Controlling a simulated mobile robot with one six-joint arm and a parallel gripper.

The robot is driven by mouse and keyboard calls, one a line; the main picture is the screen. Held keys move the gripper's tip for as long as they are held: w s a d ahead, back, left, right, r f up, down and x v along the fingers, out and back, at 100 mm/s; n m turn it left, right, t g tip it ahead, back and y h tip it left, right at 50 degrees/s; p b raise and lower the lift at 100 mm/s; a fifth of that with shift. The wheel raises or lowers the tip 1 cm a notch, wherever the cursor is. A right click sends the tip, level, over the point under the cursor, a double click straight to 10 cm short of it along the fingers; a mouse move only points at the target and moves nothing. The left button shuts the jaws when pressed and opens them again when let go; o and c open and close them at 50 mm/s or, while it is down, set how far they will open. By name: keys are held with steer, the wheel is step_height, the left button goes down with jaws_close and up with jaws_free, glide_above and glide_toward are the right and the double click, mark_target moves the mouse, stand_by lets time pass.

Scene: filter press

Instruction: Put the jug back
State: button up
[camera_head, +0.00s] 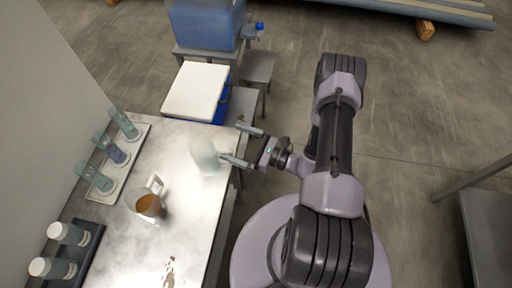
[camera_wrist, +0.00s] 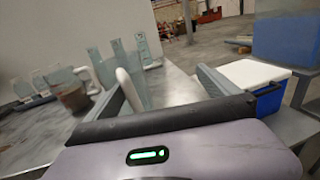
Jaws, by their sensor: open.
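A pale translucent jug-like vessel (camera_head: 205,157) stands near the right edge of the bench, just left of my gripper (camera_head: 243,146). My gripper is open, and one fingertip is close to this vessel; I cannot tell whether they touch. In the wrist view a white upright part (camera_wrist: 130,90), possibly its handle, shows beside the left finger of my open gripper (camera_wrist: 160,88). A second clear jug (camera_head: 150,206) with brown liquid and a white handle stands farther left and nearer the front on the bench. It also shows, blurred, in the wrist view (camera_wrist: 73,98).
A pale tray (camera_head: 84,187) with several glass vessels and a dark tray (camera_head: 90,262) with white-capped bottles line the wall. A blue box with a white lid (camera_head: 196,90) stands beyond the bench.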

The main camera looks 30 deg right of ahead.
steer(key=v, duration=0.7)
steer(key=shift+s+d, duration=0.15)
steer(key=shift+s, duration=0.15)
jaws_close()
steer(key=shift+w, duration=0.15)
